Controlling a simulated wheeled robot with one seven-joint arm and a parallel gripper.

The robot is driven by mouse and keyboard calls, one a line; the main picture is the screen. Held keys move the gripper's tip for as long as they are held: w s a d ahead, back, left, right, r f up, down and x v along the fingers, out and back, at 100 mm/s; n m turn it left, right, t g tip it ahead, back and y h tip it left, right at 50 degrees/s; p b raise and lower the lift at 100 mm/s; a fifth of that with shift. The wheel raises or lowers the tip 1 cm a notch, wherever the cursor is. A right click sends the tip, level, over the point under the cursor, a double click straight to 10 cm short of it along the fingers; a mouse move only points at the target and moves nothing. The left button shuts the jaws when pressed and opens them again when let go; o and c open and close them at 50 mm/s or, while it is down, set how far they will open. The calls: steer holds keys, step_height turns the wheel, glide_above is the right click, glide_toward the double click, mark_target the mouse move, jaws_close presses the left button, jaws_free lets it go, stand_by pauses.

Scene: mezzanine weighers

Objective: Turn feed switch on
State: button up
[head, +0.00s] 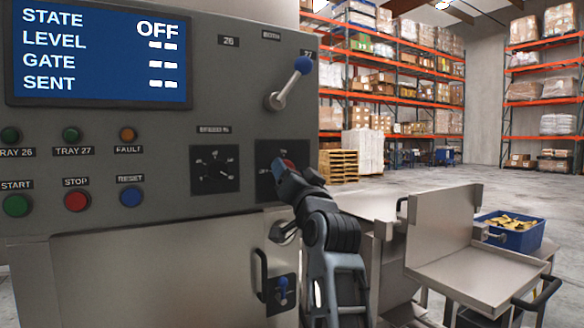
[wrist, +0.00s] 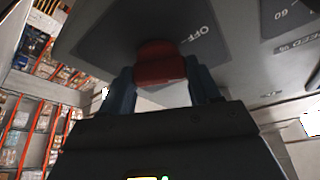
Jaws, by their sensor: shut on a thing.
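The feed switch is a red knob (wrist: 160,65) on a dark plate (wrist: 110,38) marked OFF, seen close up in the wrist view. In the head view the plate (head: 266,188) sits at the lower right of the grey control panel, with a bit of the red knob (head: 288,164) showing behind my gripper. My gripper (head: 281,172) is shut on the red knob, one finger on each side in the wrist view (wrist: 160,85). The knob's pointer and the ON mark are hidden. The display (head: 100,50) reads STATE OFF, with dashes for LEVEL, GATE and SENT.
A speed dial (head: 214,170) sits left of the switch, and a blue-tipped lever (head: 290,82) sticks out above. Start (head: 16,206), stop (head: 77,200) and reset (head: 131,198) buttons are at left. A steel tray (head: 480,275) and a blue crate (head: 520,240) stand at right.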

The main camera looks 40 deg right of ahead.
steer(key=m+g, duration=0.2)
steer(key=m, duration=0.2)
steer(key=m+g+h+b, duration=0.1)
steer(key=m, duration=0.4)
steer(key=m+g+b, duration=0.1)
steer(key=m+g, duration=0.1)
steer(key=m, duration=0.3)
steer(key=shift+r+g, duration=0.1)
steer(key=shift+g, duration=0.2)
steer(key=shift+m, duration=0.3)
steer(key=o, duration=1.1)
steer(key=shift+a, duration=0.1)
steer(key=shift+c, duration=0.2)
steer(key=b+v, duration=0.1)
steer(key=v, duration=0.6)
steer(key=shift+s+a, duration=0.3)
